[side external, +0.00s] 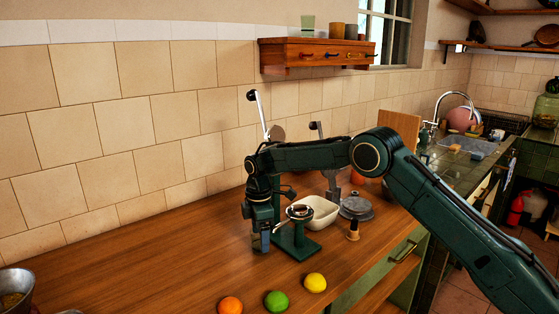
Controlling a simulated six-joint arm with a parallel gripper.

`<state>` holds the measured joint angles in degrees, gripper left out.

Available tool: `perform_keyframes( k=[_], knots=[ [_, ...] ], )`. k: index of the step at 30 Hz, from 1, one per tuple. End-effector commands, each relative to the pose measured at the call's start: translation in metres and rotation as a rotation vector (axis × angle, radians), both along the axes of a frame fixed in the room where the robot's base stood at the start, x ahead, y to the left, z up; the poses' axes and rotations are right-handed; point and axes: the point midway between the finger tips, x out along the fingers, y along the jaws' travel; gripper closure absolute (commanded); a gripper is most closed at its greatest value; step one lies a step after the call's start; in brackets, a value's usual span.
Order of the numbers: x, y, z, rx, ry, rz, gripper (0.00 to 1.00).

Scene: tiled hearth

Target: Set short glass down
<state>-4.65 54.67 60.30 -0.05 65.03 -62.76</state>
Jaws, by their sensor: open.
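My gripper (262,247) points down at the counter, just left of a dark green press stand (295,245). Its jaws are open. A small bluish patch shows at the fingers, close to the counter top; it may be the short glass, but it is too small and too covered to tell. I cannot tell whether it touches the fingers or the wood. A pale green glass (308,25) stands on the wall shelf, far above my gripper.
An orange (231,306), a lime (277,301) and a lemon (315,283) lie along the front. A white bowl (322,212), a grey round metal item (356,208) and a small tamper-like piece (353,231) stand right of the stand.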

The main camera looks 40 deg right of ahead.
Motion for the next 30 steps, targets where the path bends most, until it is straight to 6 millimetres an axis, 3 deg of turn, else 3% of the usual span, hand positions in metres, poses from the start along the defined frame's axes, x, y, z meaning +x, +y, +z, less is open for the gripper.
perform_keyframes(
  k=[8,15,17,30],
  knots=[
    [0.0000,0.0000,0.0003,0.000,0.000,0.000,0.27],
    [0.0000,0.0001,0.0004,0.000,0.000,0.000,0.74],
    [0.0002,0.0000,0.0007,0.000,-0.001,0.000,0.81],
    [0.0008,0.0001,0.0090,0.000,-0.002,0.000,0.81]
  ],
)
